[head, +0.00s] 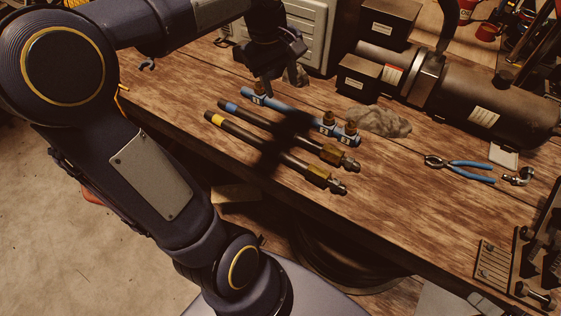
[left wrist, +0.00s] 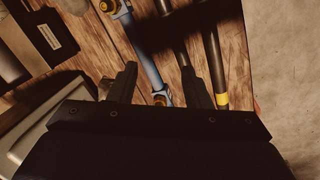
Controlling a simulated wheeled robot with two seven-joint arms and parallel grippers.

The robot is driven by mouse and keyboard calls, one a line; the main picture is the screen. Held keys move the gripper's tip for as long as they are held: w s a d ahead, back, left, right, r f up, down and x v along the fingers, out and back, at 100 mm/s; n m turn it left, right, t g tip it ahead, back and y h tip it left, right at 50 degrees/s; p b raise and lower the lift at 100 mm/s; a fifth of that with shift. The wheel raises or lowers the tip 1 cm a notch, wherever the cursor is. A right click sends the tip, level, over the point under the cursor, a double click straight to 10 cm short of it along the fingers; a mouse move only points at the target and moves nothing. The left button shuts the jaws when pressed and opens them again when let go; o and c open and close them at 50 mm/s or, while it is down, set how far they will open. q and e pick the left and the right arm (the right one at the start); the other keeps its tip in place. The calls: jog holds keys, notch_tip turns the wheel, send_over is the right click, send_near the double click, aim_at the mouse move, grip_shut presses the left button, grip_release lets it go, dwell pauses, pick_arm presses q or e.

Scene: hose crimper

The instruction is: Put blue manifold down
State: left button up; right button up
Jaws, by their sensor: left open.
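The blue manifold (head: 291,111) lies on the wooden workbench behind two black hoses, with brass fittings at its ends. My left gripper (head: 284,84) is above its far-left end, open, with the fingers pointing down. In the left wrist view the blue manifold (left wrist: 148,62) runs between the two open fingers (left wrist: 160,85), and its near end lies between them. No grip on it shows. Whether the fingers touch it cannot be told. My right gripper is in neither view.
A black hose with a blue band (head: 285,132) and one with a yellow band (head: 270,148) lie in front of the manifold. A grey rag (head: 385,121), pliers (head: 460,167) and a black cylindrical machine (head: 480,95) are to the right. A grey case (head: 308,35) stands behind.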

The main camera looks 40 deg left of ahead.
pick_arm(q)
jog(key=s+d+f+m+t+h, duration=0.1)
jog(key=s+d+f+m, duration=0.2)
jog(key=s+d+m, duration=0.3)
jog(key=s+d+f+m+t+h, duration=0.1)
jog(key=s+d+f+m+t, duration=0.1)
jog(key=s+d+m, duration=0.4)
jog(key=s+f, duration=0.1)
jog(key=s, duration=0.2)
jog(key=shift+s+d+t+h, duration=0.2)
jog(key=shift+s+t+h, duration=0.1)
jog(key=shift+s+h, duration=0.1)
jog(key=shift+a, duration=0.1)
